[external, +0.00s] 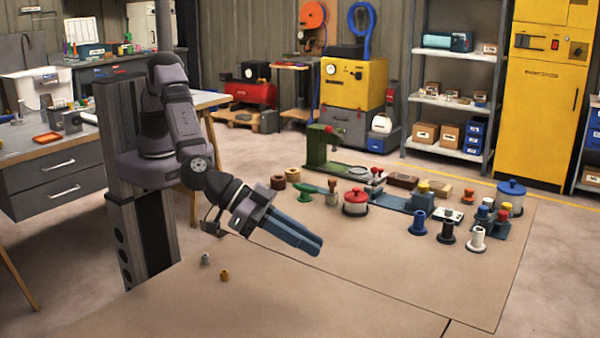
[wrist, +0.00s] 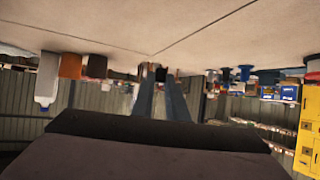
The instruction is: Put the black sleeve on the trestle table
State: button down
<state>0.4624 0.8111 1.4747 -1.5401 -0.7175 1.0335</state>
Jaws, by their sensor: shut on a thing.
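A black flanged sleeve (external: 447,231) stands upright on the brown work surface (external: 360,262), between a blue flanged piece (external: 418,222) and a white one (external: 477,239). My gripper (external: 318,246) is left of them, apart from them and above the surface. Its long blue-grey fingers lie close together. In the wrist view my gripper (wrist: 161,82) has a small dark shape (wrist: 148,70) at its tips; I cannot tell what it is. A pale-topped table with wooden legs (external: 207,100) stands behind my arm; I cannot tell whether it is the trestle table.
A red-lidded pot (external: 355,202), a blue-lidded pot (external: 511,197) and a green machine (external: 322,147) stand at the back of the surface. The front middle is clear.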

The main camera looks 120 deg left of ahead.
aim_at(291, 312)
jog(key=w+d+m+h, duration=0.1)
jog(key=d+m+h, duration=0.3)
jog(key=d, duration=0.2)
jog(key=shift+w+d+r+t+h, duration=0.15)
jog(key=shift+d+t+h, duration=0.15)
jog(key=shift+d+t, duration=0.1)
jog(key=shift+f+b, duration=0.9)
jog(key=shift+f, duration=4.1)
jog(key=shift+f, duration=0.2)
jog(key=c, duration=1.7)
grip_release()
jog(key=shift+c, duration=0.2)
